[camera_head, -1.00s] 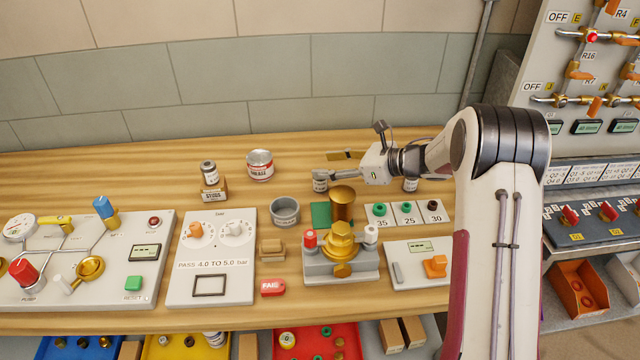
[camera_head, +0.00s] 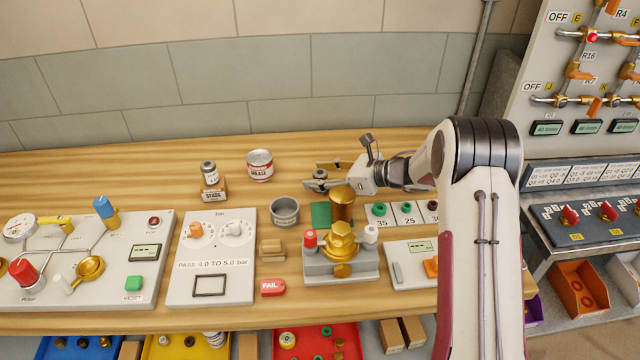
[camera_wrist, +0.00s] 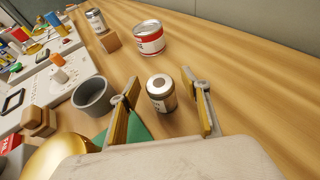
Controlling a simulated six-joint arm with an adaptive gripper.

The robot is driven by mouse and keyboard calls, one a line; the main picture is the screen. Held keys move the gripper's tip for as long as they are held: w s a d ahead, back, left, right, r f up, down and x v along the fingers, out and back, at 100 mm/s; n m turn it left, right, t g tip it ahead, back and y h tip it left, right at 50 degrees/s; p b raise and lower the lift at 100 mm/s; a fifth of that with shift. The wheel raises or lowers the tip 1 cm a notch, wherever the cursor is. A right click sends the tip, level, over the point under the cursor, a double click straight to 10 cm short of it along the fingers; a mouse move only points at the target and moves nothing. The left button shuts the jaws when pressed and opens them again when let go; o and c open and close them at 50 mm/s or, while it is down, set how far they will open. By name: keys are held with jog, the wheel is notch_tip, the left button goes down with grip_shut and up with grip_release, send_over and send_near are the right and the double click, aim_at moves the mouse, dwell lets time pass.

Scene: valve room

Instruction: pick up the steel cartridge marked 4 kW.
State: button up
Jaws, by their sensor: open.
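A small steel cartridge (camera_wrist: 161,94) with a dark-centred top stands upright on the wooden bench between my gripper's (camera_wrist: 162,82) two fingers in the wrist view. The fingers are open, with a visible gap on each side of it. Its label is too small to read, so I cannot tell whether it says 4 kW. In the head view my gripper (camera_head: 318,183) hides most of this cartridge. Another steel cartridge (camera_head: 209,170) stands on a wooden block at the left; it also shows in the wrist view (camera_wrist: 95,20), its marking unreadable.
A red and white can (camera_head: 260,165) stands behind, and a grey round cup (camera_head: 285,211) to the left of my gripper. A brass cylinder (camera_head: 342,205) and a green pad (camera_head: 321,214) are close in front. The bench behind is mostly clear.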

aim_at(320, 172)
grip_shut()
jog(key=shift+r, duration=0.15)
jog(key=shift+r, duration=4.9)
